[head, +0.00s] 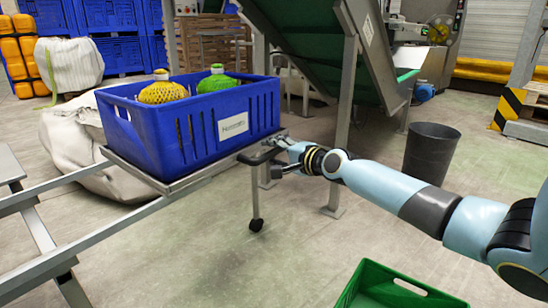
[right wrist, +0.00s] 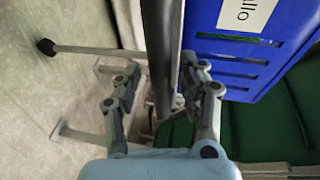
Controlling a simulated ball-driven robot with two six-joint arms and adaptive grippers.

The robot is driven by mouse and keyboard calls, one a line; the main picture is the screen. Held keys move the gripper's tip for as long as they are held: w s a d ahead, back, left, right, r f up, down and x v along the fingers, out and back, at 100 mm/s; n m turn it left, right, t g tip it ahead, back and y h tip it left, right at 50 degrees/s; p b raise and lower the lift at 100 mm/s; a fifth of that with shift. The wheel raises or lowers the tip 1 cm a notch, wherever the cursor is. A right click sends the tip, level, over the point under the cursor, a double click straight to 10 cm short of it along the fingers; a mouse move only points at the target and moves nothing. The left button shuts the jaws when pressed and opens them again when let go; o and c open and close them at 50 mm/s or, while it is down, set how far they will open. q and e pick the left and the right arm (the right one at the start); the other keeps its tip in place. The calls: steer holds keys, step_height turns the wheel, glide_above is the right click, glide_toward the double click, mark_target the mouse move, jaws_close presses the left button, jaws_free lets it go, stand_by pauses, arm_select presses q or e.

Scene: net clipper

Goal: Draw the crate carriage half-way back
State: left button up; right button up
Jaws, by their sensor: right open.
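The blue crate (head: 190,130) sits on the crate carriage (head: 180,186), a grey metal frame on rails at the left. It holds net-wrapped items, one yellow (head: 162,92) and one green (head: 216,82). A dark handle bar (head: 257,157) sticks out at the carriage's right end. My right gripper (head: 284,152) is at this handle. In the right wrist view the right gripper (right wrist: 163,76) is open, with a finger on each side of the dark bar (right wrist: 164,38). The crate (right wrist: 245,55) is beside it there. Whether the fingers touch the bar cannot be told. My left gripper is out of view.
A green conveyor (head: 315,45) on metal legs stands behind the crate. A dark bin (head: 431,153) stands at the right, and a green crate (head: 385,288) at the bottom. Rails (head: 90,238) run to the lower left. White sacks (head: 70,135) lie behind them.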

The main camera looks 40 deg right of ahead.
steer(key=shift+w, duration=0.3)
steer(key=shift+c, duration=0.3)
jaws_close()
